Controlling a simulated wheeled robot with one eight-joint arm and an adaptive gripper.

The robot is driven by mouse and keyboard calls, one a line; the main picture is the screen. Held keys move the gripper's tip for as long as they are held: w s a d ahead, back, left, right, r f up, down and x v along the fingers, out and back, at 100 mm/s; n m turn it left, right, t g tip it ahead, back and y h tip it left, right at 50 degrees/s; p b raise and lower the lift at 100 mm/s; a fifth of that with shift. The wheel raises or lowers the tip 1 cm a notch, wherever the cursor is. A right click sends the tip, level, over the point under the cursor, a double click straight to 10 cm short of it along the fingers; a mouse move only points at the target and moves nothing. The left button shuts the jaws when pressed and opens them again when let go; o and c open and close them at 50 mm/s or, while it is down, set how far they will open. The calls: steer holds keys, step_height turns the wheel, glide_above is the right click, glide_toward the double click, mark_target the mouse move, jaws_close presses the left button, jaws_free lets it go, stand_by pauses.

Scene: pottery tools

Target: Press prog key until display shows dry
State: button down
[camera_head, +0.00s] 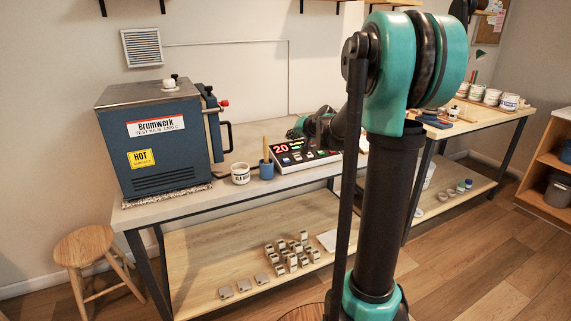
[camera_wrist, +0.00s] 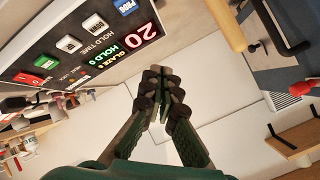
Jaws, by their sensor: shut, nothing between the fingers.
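The controller box (camera_head: 312,160) stands on the table to the right of the kiln, and its dark panel fills the upper left of the wrist view (camera_wrist: 60,55). Its display (camera_wrist: 136,38) reads a red 20, a yellow line that looks like GLAZE 6, and a green HOLD 0. The blue PROG key (camera_wrist: 132,6) is at the top edge of the wrist view, partly cut off. My gripper (camera_wrist: 163,75) is shut and empty, with its fingertips beside the display in that view. No contact with a key shows. In the head view my arm partly hides the gripper.
A blue kiln (camera_head: 160,140) with a HOT label stands left of the controller. A white jar (camera_head: 240,174) and a blue cup (camera_head: 266,171) holding a wooden tool stand between them. Several small pieces lie on the lower shelf (camera_head: 215,250).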

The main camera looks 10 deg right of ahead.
glide_toward(283, 157)
steer(key=shift+w+a+f, duration=0.2)
steer(key=shift+w+a, duration=0.1)
steer(key=shift+w, duration=0.3)
steer(key=shift+w+a+f, duration=0.2)
steer(key=shift+w+a, duration=0.1)
steer(key=shift+w, duration=0.3)
steer(key=shift+w+a+f, duration=0.2)
steer(key=shift+w+a, duration=0.05)
steer(key=shift+w, duration=0.35)
steer(key=shift+f, duration=0.1)
stand_by(0.4)
steer(key=shift+w+f, duration=0.1)
steer(key=shift+f, duration=0.2)
steer(key=shift+w+f, duration=0.1)
steer(key=shift+f, duration=0.25)
stand_by(0.7)
stand_by(0.3)
steer(key=shift+s+r, duration=0.2)
steer(key=shift+r, duration=0.55)
steer(key=shift+r, duration=0.1)
steer(key=shift+s+d+r, duration=0.1)
steer(key=shift+s+r, duration=0.1)
steer(key=shift+r, duration=0.6)
steer(key=shift+s+r, duration=0.2)
steer(key=shift+r, duration=0.6)
steer(key=shift+s+d+r, duration=0.1)
steer(key=shift+s+r, duration=0.1)
steer(key=shift+r, duration=0.55)
